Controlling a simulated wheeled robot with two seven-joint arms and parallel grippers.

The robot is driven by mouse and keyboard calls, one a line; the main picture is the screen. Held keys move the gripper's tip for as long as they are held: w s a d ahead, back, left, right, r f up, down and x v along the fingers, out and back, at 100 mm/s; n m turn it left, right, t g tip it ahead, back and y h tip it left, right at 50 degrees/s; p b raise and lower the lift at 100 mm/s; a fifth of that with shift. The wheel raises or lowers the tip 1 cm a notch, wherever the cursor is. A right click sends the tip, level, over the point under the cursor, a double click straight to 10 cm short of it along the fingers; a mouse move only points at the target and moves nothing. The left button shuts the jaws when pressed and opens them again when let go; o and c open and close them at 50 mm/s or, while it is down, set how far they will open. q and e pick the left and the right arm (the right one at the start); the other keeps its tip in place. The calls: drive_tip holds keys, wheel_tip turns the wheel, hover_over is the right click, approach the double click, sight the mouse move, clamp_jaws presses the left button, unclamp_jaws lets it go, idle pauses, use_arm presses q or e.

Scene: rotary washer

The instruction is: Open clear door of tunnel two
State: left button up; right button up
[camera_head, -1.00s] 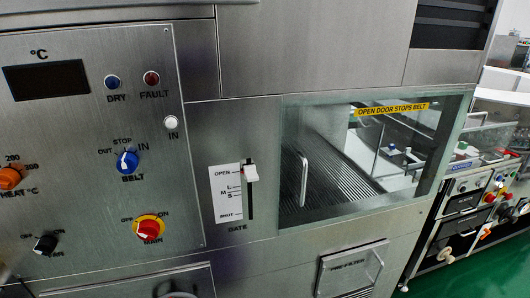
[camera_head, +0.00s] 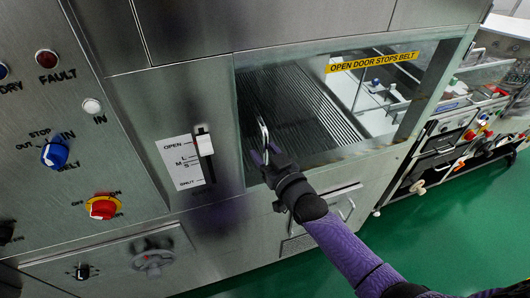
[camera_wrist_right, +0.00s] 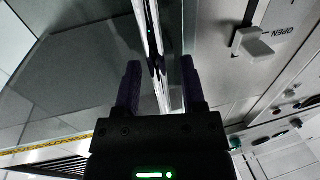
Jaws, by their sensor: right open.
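The clear door (camera_head: 300,105) is a glass panel with a yellow "OPEN DOOR STOPS BELT" label, and it looks closed in the head view. Its upright metal bar handle (camera_head: 263,128) is near the left edge of the glass. My right gripper (camera_head: 266,157) is at the lower part of this handle. In the right wrist view, the open fingers of my right gripper (camera_wrist_right: 161,82) stand on either side of the handle (camera_wrist_right: 153,45), with gaps visible. The glass (camera_wrist_right: 80,70) fills the left of that view. My left gripper is not in view.
Left of the door is a gate lever (camera_head: 205,145) on an OPEN-to-SHUT scale; its knob also shows in the wrist view (camera_wrist_right: 252,42). A control panel with a blue belt knob (camera_head: 55,154) and red main switch (camera_head: 102,207) is further left. The green floor (camera_head: 440,230) is clear at lower right.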

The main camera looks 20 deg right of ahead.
drive_tip(key=shift+w, duration=0.15)
clamp_jaws()
idle(1.4)
